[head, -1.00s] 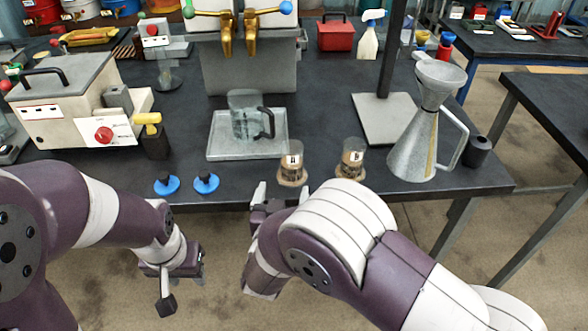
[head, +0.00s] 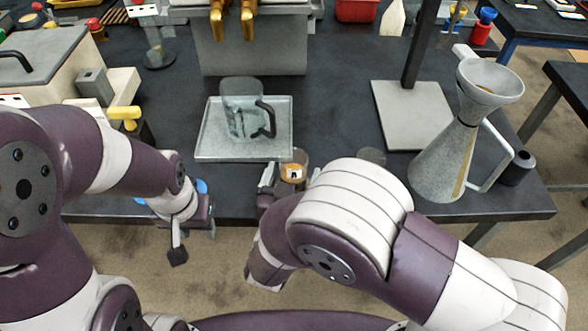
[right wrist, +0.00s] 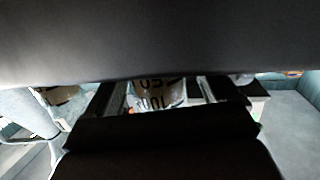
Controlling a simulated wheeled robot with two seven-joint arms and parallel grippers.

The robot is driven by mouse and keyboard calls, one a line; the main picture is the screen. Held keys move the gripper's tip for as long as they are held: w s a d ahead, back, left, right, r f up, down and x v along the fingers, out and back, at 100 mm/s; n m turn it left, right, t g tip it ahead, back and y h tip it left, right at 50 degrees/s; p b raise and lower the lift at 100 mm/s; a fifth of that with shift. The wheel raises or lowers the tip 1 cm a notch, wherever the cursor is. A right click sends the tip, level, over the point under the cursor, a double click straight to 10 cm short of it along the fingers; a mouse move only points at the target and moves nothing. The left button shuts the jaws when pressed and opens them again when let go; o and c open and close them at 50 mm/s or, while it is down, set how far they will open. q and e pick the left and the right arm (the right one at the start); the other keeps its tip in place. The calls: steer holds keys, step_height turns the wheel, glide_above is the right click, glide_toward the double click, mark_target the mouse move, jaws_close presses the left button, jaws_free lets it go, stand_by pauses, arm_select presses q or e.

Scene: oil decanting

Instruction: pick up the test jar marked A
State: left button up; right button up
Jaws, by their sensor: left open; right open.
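The test jar marked A (head: 293,169), a small clear jar with brown contents and a white label, stands near the table's front edge. My right gripper (head: 288,183) is open at this jar, one finger visible just left of it. In the right wrist view the jar (right wrist: 155,94) shows between the two dark fingers (right wrist: 160,97); whether they touch it I cannot tell. The jar's lower part is hidden by my right gripper and arm. Jar B (head: 372,156) is mostly hidden behind my right arm, only its top showing. My left gripper (head: 195,234) is open and empty before the table edge.
A metal tray (head: 212,152) with a glass jug (head: 241,112) lies behind jar A. A metal flask with funnel (head: 447,150) and a stand base (head: 410,118) are at the right. Blue discs (head: 201,186) are partly hidden by my left arm.

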steer(key=shift+s, duration=0.2)
steer(key=shift+c, duration=0.6)
steer(key=shift+w+d+f, duration=0.1)
steer(key=shift+w+d, duration=0.05)
steer(key=shift+w, duration=0.2)
steer(key=c, duration=1.1)
steer(key=shift+s, duration=0.1)
